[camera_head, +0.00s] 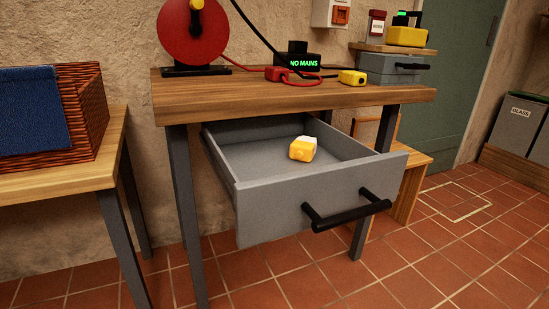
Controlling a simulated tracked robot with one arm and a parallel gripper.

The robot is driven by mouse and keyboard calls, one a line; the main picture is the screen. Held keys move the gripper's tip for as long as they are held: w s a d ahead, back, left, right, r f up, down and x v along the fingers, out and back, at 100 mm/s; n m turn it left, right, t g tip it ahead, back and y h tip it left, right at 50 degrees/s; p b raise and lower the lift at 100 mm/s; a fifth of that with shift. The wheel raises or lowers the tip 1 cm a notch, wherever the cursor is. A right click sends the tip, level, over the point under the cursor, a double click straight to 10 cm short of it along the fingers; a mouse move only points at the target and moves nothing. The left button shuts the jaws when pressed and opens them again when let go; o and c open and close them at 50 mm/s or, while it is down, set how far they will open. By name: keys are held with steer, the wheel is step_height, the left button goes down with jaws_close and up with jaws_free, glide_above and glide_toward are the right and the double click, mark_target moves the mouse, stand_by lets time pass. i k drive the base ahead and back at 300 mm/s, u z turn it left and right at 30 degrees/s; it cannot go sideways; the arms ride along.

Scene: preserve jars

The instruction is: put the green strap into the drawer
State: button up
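The grey drawer (284,208) is pulled out from under a wooden-topped workbench (205,91). A black bar handle (347,211) is on its front. A yellow block with a white end (303,149) lies inside on the drawer floor; the rest of the visible floor is bare. I cannot make out a green strap. A small bright green patch (400,19) shows by a yellow item at the upper right, too small to tell what it is. My gripper is not in view.
On the bench are a red reel (193,32), a black box reading "NO MAINS" (298,62), a red connector and a yellow one (352,77). A wicker basket (87,109) with blue cloth stands on a left table. Grey bins (518,118) are far right. Tiled floor before the drawer is clear.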

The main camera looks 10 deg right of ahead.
mark_target(238, 175)
steer(key=i, duration=1.3)
steer(key=z, duration=0.1)
